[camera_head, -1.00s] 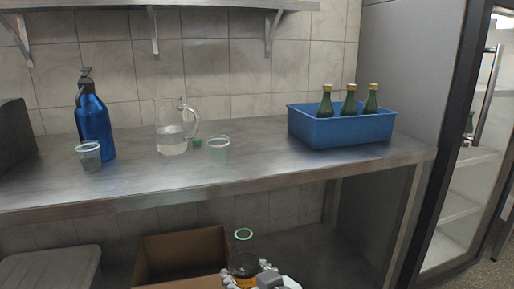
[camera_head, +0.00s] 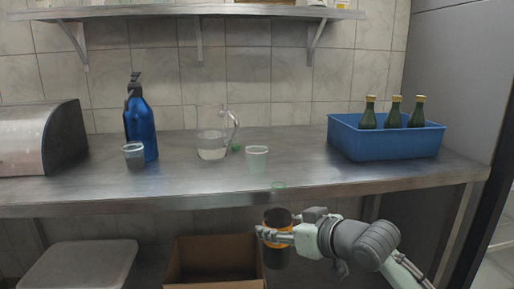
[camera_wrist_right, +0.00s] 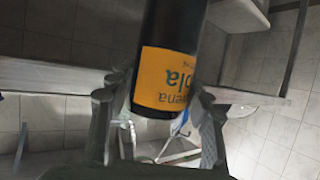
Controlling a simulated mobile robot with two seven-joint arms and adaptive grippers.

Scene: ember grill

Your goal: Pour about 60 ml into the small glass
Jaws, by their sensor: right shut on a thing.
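My right gripper (camera_head: 280,238) is shut on a dark bottle (camera_head: 276,256) with an orange label, held roughly upright in front of the counter's edge. The bottle also shows in the right wrist view (camera_wrist_right: 175,60), between both fingers. Two clear cups stand on the counter: one (camera_head: 257,158) right of the jug, one (camera_head: 134,158) before the blue bottle. I cannot tell which is the small glass. My left gripper is out of view.
A blue pump bottle (camera_head: 142,130) is left, a blue crate (camera_head: 385,144) with green bottles right. The steel counter (camera_head: 330,182) is clear in front; a cardboard box (camera_head: 212,246) is below.

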